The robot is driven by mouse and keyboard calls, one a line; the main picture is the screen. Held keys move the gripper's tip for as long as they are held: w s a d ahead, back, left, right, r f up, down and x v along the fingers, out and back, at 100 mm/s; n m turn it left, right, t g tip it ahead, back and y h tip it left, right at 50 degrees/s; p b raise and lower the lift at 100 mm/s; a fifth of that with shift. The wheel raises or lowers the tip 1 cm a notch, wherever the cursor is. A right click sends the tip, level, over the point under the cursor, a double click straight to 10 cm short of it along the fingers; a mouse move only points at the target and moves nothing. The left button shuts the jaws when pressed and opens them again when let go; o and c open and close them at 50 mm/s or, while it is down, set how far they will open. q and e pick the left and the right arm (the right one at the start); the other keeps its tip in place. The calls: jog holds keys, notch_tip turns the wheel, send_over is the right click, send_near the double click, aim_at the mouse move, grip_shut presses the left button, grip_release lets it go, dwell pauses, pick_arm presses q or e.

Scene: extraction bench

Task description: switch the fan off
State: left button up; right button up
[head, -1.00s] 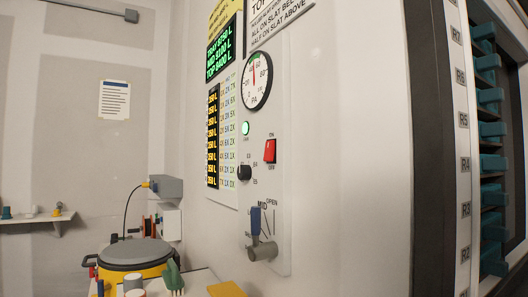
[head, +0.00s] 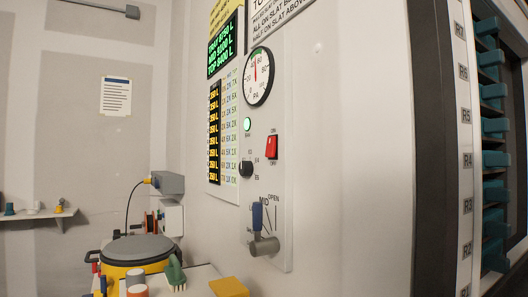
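The control panel (head: 283,215) is on the white wall in the middle of the head view. It carries a red rocker switch (head: 271,147) with small labels above and below it. A green lamp (head: 247,124) is lit to the switch's left. A black knob (head: 246,168) sits lower left of the switch. A round gauge (head: 258,77) marked PA is above, its needle pointing near the top by a green band. A lever with a blue handle (head: 257,216) is at the bottom, beside the labels OPEN and MID. Neither gripper is in view.
A yellow drum with a grey lid (head: 138,248) stands at lower left, near a green brush (head: 175,272) and a yellow block (head: 229,287). A rack with teal handles (head: 495,128) is at right. The space before the panel is clear.

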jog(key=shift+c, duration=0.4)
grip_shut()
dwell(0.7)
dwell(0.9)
